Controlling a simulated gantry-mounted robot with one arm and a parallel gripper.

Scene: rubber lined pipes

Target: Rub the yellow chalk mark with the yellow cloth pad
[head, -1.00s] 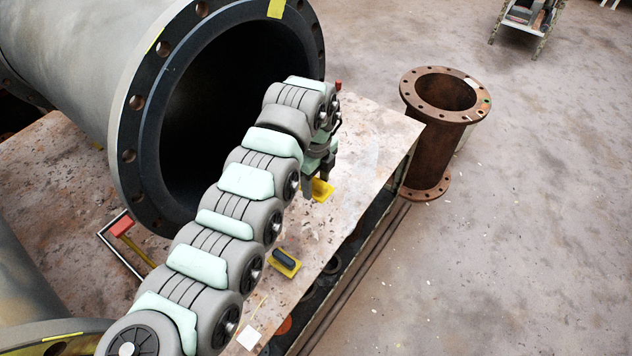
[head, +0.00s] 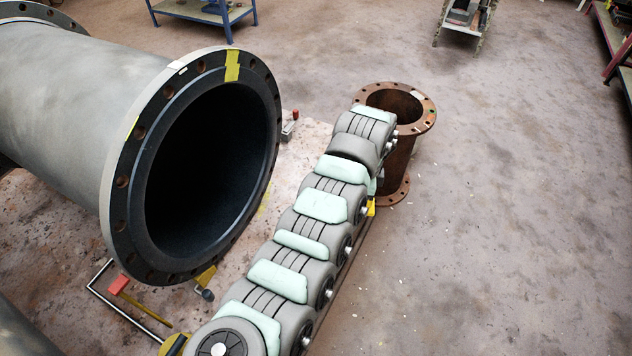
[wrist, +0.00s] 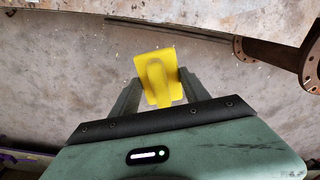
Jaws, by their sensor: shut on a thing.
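My gripper (wrist: 157,88) is shut on the yellow cloth pad (wrist: 156,75), as the wrist view shows, with one finger on each side of its raised grip. In the head view my arm hides most of the gripper, and only a bit of the yellow pad (head: 371,207) shows beside the rusty pipe. The pad is off the table, with floor behind it in the wrist view. A faint yellow mark (head: 263,203), which looks like the chalk mark, lies on the tabletop right of the big pipe's mouth, partly hidden by the flange.
The large dark-lined pipe (head: 110,150) fills the left. A rusty flanged pipe (head: 402,150) stands on the floor right of my arm. The tabletop (head: 305,140) has a small red-topped item (head: 291,124) on it. A yellow piece with a dark handle (head: 205,281) lies below the flange. Floor at right is open.

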